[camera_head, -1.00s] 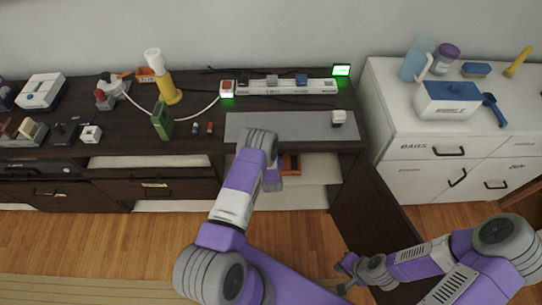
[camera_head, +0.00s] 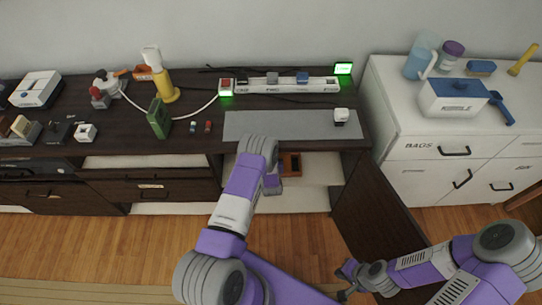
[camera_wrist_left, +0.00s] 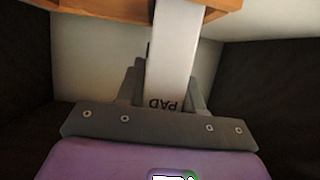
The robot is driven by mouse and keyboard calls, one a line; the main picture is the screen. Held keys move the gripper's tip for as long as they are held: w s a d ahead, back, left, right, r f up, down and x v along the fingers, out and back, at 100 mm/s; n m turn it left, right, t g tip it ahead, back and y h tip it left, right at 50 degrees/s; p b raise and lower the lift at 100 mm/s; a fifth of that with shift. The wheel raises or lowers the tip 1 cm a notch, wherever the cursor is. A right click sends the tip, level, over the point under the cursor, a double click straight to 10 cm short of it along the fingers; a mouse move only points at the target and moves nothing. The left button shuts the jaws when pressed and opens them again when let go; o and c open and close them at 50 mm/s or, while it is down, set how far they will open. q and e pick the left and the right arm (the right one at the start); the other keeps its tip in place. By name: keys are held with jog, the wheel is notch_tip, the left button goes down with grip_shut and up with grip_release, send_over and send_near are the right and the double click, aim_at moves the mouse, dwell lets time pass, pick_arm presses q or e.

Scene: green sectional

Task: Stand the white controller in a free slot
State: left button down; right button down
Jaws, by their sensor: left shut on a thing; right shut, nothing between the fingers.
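In the left wrist view a white piece lettered "PAD" (camera_wrist_left: 170,75), which looks like the white controller, stands between the fingers of my left gripper (camera_wrist_left: 168,92). The gripper is shut on it. Its far end meets a wooden piece (camera_wrist_left: 100,8); I cannot tell whether it is inside or beside it. In the head view my left gripper (camera_head: 271,185) is low at the cabinet opening, its fingers and the controller hidden. A long white strip (camera_head: 285,88) on the dark top carries grey and blue items with gaps between. My right gripper (camera_head: 347,277) is shut and empty at lower right.
A wooden box (camera_head: 291,164) sits in the open cabinet bay. An open dark door (camera_head: 372,215) stands right of it. A grey mat (camera_head: 270,126) lies on the top, with a small white block (camera_head: 341,116) at its right. A green box (camera_head: 159,118) stands left of the mat.

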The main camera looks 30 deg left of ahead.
pick_arm(q)
jog(key=c, duration=0.6)
grip_release()
jog(key=shift+c, duration=0.2)
jog(key=shift+s, duration=0.1)
jog(key=p+v, duration=0.3)
jog(key=v, duration=0.4)
jog(key=shift+s+r, duration=0.15)
jog(key=shift+d, duration=0.15)
